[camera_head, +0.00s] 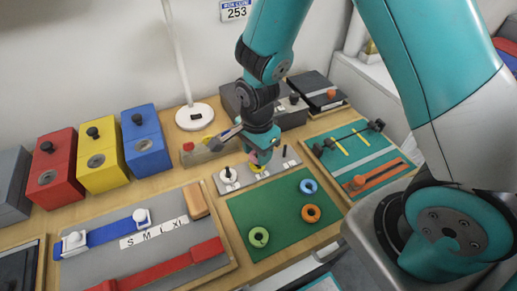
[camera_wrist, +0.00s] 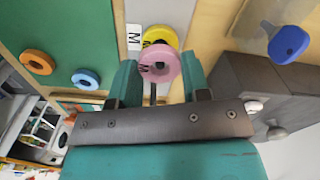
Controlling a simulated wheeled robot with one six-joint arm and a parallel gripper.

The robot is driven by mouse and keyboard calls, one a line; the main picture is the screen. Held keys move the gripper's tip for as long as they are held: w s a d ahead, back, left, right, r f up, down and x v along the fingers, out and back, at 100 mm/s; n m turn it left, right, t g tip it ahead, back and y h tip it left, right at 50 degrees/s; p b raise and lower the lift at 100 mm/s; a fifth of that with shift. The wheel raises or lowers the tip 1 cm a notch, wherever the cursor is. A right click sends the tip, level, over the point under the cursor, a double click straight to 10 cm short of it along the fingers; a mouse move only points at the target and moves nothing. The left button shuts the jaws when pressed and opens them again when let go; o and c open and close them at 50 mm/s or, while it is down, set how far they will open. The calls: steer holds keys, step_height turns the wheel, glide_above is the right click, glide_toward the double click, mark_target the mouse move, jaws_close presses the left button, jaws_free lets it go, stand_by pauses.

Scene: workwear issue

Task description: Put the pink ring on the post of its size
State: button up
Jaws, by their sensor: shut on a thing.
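The pink ring (camera_wrist: 158,64) is marked M and sits between the fingers of my gripper (camera_wrist: 159,78), which is shut on it. In the head view my gripper (camera_head: 263,154) is over the grey post board (camera_head: 221,187), and the pink ring (camera_head: 262,158) shows only partly. A yellow ring (camera_wrist: 160,36) is on the board just beyond the pink ring, beside a label M (camera_wrist: 133,38). A bare dark post (camera_head: 284,152) stands at the board's right end. I cannot tell whether the pink ring touches the yellow one.
A green mat (camera_head: 283,224) in front holds a blue ring (camera_head: 308,187), an orange ring (camera_head: 311,213) and a green ring (camera_head: 258,237). A tool mat (camera_head: 360,160) lies right.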

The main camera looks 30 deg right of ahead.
steer(key=o, duration=1.3)
steer(key=shift+o, duration=0.2)
steer(key=shift+r+p, duration=3.1)
steer(key=shift+r, duration=0.45)
